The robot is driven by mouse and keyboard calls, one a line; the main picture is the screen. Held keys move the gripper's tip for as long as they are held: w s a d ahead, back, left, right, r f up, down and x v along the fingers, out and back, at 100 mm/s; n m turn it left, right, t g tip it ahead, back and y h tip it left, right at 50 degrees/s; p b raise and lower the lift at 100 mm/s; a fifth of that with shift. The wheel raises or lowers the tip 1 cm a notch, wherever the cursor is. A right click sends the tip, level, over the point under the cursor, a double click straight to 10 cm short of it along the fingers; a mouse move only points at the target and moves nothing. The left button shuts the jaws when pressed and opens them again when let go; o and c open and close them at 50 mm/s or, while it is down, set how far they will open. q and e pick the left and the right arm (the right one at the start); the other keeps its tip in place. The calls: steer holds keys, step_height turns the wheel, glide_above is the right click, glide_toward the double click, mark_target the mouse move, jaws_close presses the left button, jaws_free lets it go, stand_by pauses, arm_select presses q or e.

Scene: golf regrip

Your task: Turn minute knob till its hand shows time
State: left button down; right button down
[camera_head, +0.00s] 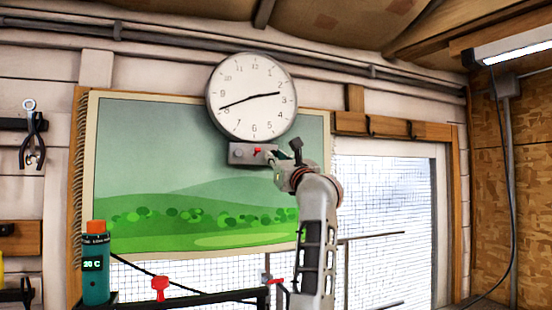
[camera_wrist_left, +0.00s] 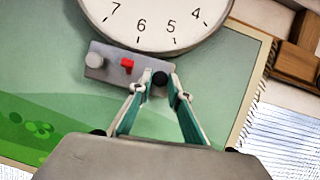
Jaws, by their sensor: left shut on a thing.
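A round white clock (camera_head: 252,118) with a grey rim hangs on the wall. One black hand points between 2 and 3. The other, slightly longer, points near 8. Below the clock is a grey control box (camera_head: 247,161) with a grey knob (camera_wrist_left: 95,61) at left, a red switch (camera_wrist_left: 127,65) in the middle and a black knob (camera_wrist_left: 160,78) at right. My left gripper (camera_wrist_left: 161,83) has its fingertips on both sides of the black knob and is shut on it. In the head view, the gripper (camera_head: 273,156) covers the box's right end. My right gripper is out of view.
A green landscape mural (camera_head: 150,170) is behind the box. Pliers (camera_head: 33,140) hang at left. A teal device (camera_head: 96,265) with an orange top and a red-handled item (camera_head: 160,287) stand lower left. A bright window (camera_head: 385,215) is at right.

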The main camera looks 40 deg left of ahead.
arm_select(q)
steer(key=n+g, duration=0.2)
steer(key=n, duration=0.3)
steer(key=n+g, duration=0.3)
steer(key=n, duration=0.3)
steer(key=n+g+h, duration=0.1)
steer(key=n+g, duration=0.1)
steer(key=n, duration=0.4)
steer(key=shift+w+d+r, duration=0.2)
steer(key=shift+w+r, duration=0.1)
steer(key=c, duration=1.9)
jaws_free()
steer(key=s+d+f, duration=0.1)
steer(key=d, duration=1.1)
steer(key=shift+f, duration=0.3)
steer(key=shift+s, duration=0.1)
